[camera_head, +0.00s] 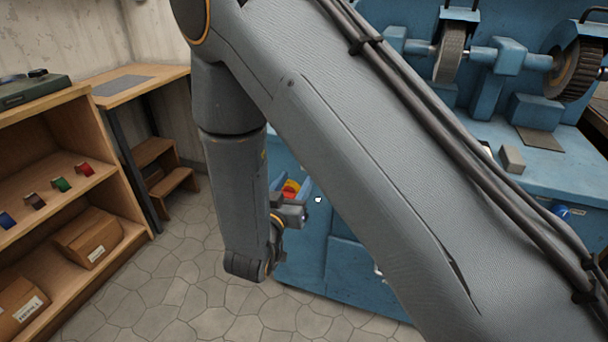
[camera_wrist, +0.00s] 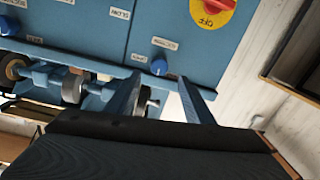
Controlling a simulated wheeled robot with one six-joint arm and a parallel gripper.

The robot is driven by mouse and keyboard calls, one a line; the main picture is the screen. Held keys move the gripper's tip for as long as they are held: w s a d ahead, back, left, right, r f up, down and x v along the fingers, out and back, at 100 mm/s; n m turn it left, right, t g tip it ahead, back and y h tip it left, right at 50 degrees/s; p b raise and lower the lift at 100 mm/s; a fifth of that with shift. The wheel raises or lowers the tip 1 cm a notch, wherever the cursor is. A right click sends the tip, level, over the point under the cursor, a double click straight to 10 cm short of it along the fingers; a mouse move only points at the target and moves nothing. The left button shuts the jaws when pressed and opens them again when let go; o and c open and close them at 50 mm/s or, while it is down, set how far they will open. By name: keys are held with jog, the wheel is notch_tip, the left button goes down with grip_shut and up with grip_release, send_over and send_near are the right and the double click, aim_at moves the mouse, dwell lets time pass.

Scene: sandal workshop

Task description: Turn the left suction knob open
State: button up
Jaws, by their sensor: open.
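In the wrist view the machine's blue front panel (camera_wrist: 95,30) appears upside down, with labels too small to read surely. A blue knob (camera_wrist: 160,66) sits near the panel's edge, just beyond and between the fingertips of my gripper (camera_wrist: 161,82). My gripper is open and empty; I see no contact with the knob. A second blue knob (camera_wrist: 9,25) is at the upper left. I cannot tell for sure which is the left suction knob. In the head view my gripper (camera_head: 298,212) is at the machine's side, and my arm hides much of the front.
A red switch on a yellow plate (camera_wrist: 213,10) is near the knob. Grinding wheels (camera_head: 451,53) stand on the blue machine (camera_head: 345,262). A wooden shelf (camera_head: 122,185) with boxes is at the left. The stone floor (camera_head: 180,290) between is clear.

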jog(key=x, duration=0.7)
jog(key=shift+w, duration=0.2)
jog(key=shift+d+r, duration=0.1)
jog(key=shift+d, duration=0.05)
jog(key=shift+c, duration=0.2)
jog(key=c, duration=1)
